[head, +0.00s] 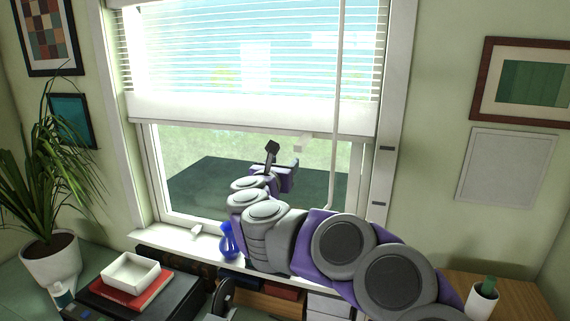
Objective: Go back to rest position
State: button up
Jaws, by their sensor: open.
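My arm reaches from the lower right up to the middle of the picture. My gripper (282,158) is raised in front of the window, with its two fingers apart and nothing seen between them. It is clear of the sill and of the furniture below. No vise can be made out in this view.
A blue vase (228,243) stands on the windowsill, just left of my arm. A white tray (131,273) sits on a red book (118,299) at lower left. A potted plant (50,258) stands at far left. A white cup (482,301) stands at lower right. A window blind (240,108) hangs above the gripper.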

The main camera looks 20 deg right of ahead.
jog(key=shift+a, duration=0.1)
jog(key=s+a+r+n+t+y+b, duration=0.1)
jog(key=s+a+n+y+b, duration=0.25)
jog(key=a+n+y, duration=0.5)
jog(key=s+a+n+t+y+b, duration=0.2)
jog(key=s+a+n+y, duration=0.3)
jog(key=a+n, duration=0.65)
jog(key=s+a+f+n+g+y+b, duration=0.1)
jog(key=s+a+f+n+g+y, duration=0.3)
jog(key=f+n, duration=0.4)
jog(key=s+d+f+n+g+h+b, duration=0.25)
jog(key=s+f+n+g, duration=0.2)
jog(key=s+f, duration=0.55)
jog(key=s+d+f+n+g+h+b, duration=0.1)
jog(key=s+d+f+n+g+b, duration=0.2)
jog(key=s+f+n, duration=0.5)
jog(key=s+d+f+g+h, duration=0.1)
jog(key=s+d+f+g, duration=0.1)
jog(key=s+d+f, duration=0.2)
jog(key=s+d+f+n+g+h+b, duration=0.1)
jog(key=s+d+f+g, duration=0.2)
jog(key=s, duration=0.7)
jog(key=s+d+f+n+g+h, duration=0.1)
jog(key=s+d+f+g+h, duration=0.1)
jog(key=s+d+f, duration=0.3)
jog(key=shift+s+d+f+g, duration=0.3)
jog(key=shift+s+f+g, duration=0.35)
jog(key=shift+s+f, duration=0.3)
